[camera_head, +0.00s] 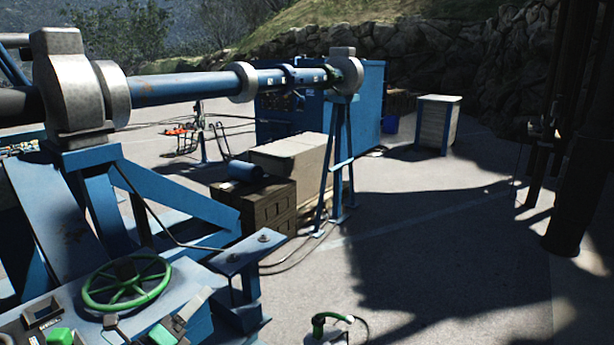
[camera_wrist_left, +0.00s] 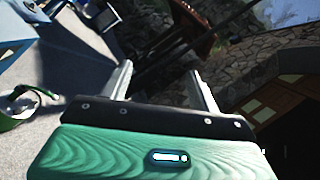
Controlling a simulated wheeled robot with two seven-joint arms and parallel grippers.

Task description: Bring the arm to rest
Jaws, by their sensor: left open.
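My left gripper (camera_wrist_left: 160,76) shows in the left wrist view. Its two grey fingers stand apart above the green, wood-grained wrist body, with nothing between them. In the head view, grey and green parts at the bottom left edge lie close to the console, and I cannot clearly separate my gripper from it. My right gripper is in neither view.
A green and black device (camera_head: 328,327) lies on the ground at the bottom; it also shows in the left wrist view (camera_wrist_left: 14,122). Wooden crates (camera_head: 262,208) stand under the shaft, beside a blue support leg (camera_head: 339,165). Open paving (camera_head: 440,240) lies right of centre. A dark post (camera_head: 577,200) stands far right.

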